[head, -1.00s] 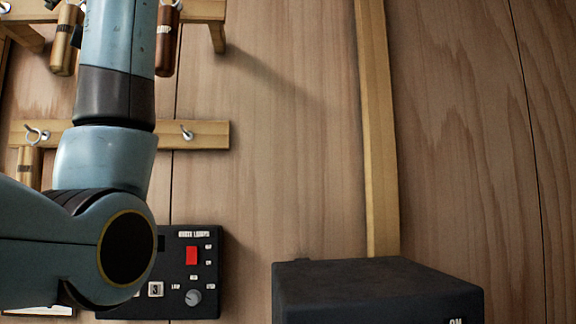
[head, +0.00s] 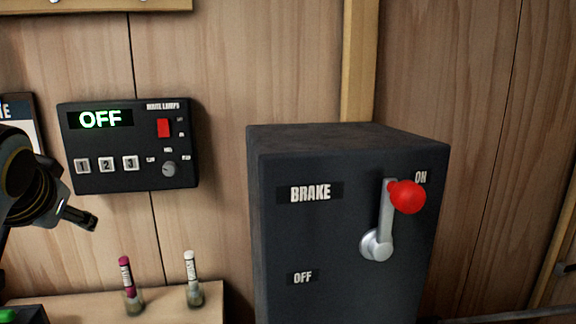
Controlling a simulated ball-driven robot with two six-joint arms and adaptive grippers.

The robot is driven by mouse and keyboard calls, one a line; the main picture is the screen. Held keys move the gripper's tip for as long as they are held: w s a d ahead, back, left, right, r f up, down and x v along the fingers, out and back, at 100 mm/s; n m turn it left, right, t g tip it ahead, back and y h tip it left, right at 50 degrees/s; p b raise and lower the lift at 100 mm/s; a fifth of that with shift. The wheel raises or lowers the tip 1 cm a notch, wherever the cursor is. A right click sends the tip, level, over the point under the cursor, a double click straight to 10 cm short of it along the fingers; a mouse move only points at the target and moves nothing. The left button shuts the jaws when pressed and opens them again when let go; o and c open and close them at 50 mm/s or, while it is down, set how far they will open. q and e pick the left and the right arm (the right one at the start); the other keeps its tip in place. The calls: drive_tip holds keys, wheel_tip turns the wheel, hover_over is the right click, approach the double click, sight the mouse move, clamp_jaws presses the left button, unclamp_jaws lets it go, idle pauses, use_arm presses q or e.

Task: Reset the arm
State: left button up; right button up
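The dark end of my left arm with the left gripper (head: 80,216) shows at the left edge, below and left of the wall control panel. One dark fingertip points right and down. Nothing is seen held in it, and I cannot tell whether it is open or shut. My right gripper is not in view.
A black box (head: 275,240) marked BRAKE has a metal lever with a red knob (head: 407,197), raised beside ON. The wall panel (head: 150,185) displays OFF. Two small tubes, pink-topped (head: 126,275) and white-topped (head: 191,275), stand on a wooden shelf (head: 165,312).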

use_arm(q)
drive_tip(key=s+d+f+m+g+h, duration=0.1)
drive_tip(key=s+d+f+g+h, duration=0.15)
drive_tip(key=s+f, duration=0.8)
drive_tip(key=s+d+f+m+g+h, duration=0.1)
drive_tip(key=s+d+f+g+h, duration=0.2)
drive_tip(key=s+f, duration=0.8)
drive_tip(key=s+a+f+g+b, duration=0.15)
drive_tip(key=f+b, duration=0.45)
drive_tip(key=f, duration=1.2)
drive_tip(key=s+f+b, duration=0.3)
drive_tip(key=f+b, duration=0.4)
drive_tip(key=f, duration=1)
drive_tip(key=s+f+b, duration=0.3)
drive_tip(key=s+f, duration=0.3)
drive_tip(key=f, duration=0.3)
drive_tip(key=s+f+g+b, duration=0.1)
drive_tip(key=s+f+b, duration=0.3)
drive_tip(key=f, duration=0.5)
drive_tip(key=s+a+f+b, duration=0.1)
drive_tip(key=s+f+b, duration=0.3)
drive_tip(key=s+f, duration=0.5)
drive_tip(key=shift+f+n+y, duration=0.3)
drive_tip(key=shift+f+y, duration=0.05)
drive_tip(key=shift+f, duration=0.25)
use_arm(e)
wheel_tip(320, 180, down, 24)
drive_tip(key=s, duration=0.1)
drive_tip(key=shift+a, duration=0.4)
